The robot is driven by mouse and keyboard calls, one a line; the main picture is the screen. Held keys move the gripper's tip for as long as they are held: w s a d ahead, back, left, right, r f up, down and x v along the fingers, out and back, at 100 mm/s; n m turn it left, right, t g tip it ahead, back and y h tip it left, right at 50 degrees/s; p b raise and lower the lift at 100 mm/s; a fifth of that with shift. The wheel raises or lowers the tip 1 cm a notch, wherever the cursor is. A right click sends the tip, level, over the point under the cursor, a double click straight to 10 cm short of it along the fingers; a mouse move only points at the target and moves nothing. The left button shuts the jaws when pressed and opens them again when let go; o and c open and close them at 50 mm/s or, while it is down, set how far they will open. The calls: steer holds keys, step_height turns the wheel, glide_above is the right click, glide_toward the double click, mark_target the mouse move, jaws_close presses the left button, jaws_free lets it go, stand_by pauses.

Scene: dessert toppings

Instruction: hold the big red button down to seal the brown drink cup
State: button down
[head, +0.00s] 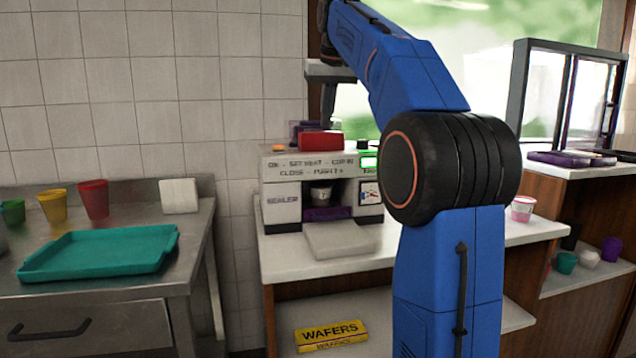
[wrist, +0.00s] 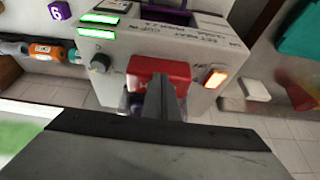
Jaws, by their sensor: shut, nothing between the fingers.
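The big red button (head: 321,141) sits on top of the grey-white sealer (head: 282,180). In the wrist view the red button (wrist: 150,67) lies right at my fingertips. My gripper (head: 327,122) points down at the button from above, its fingers shut with nothing between them. In the wrist view the closed fingers (wrist: 165,92) overlap the button and hide part of it. Contact, and whether the button is pressed in, cannot be told. A small cup (head: 320,193) stands in the sealer's opening, over a purple part; its brown colour is not clear.
An orange lamp (wrist: 215,79) and a green display (wrist: 97,33) are lit on the sealer. A teal tray (head: 100,252) and several coloured cups stand on the left counter. A yellow wafers box (head: 330,336) lies on the shelf below. A pink-white tub (head: 522,208) stands right.

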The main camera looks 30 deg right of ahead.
steer(key=r, duration=0.5)
steer(key=shift+s+a+r, duration=0.1)
steer(key=shift+s+r, duration=0.25)
stand_by(0.5)
steer(key=s+a+f+n, duration=0.1)
steer(key=s+a+f, duration=0.5)
steer(key=s+f, duration=0.3)
steer(key=s+a+f+n, duration=0.1)
steer(key=s+a+f, duration=0.55)
steer(key=f, duration=0.35)
steer(key=s+a+f, duration=0.1)
steer(key=s+f, duration=0.5)
steer(key=f, duration=0.4)
steer(key=s+a+f, duration=0.2)
steer(key=s+f, duration=0.5)
steer(key=f, duration=0.3)
steer(key=s+a+f+n+y, duration=0.1)
steer(key=s+f, duration=0.5)
steer(key=f, duration=0.5)
steer(key=shift+s+a, duration=0.25)
steer(key=shift+a, duration=0.1)
steer(key=shift+r, duration=0.1)
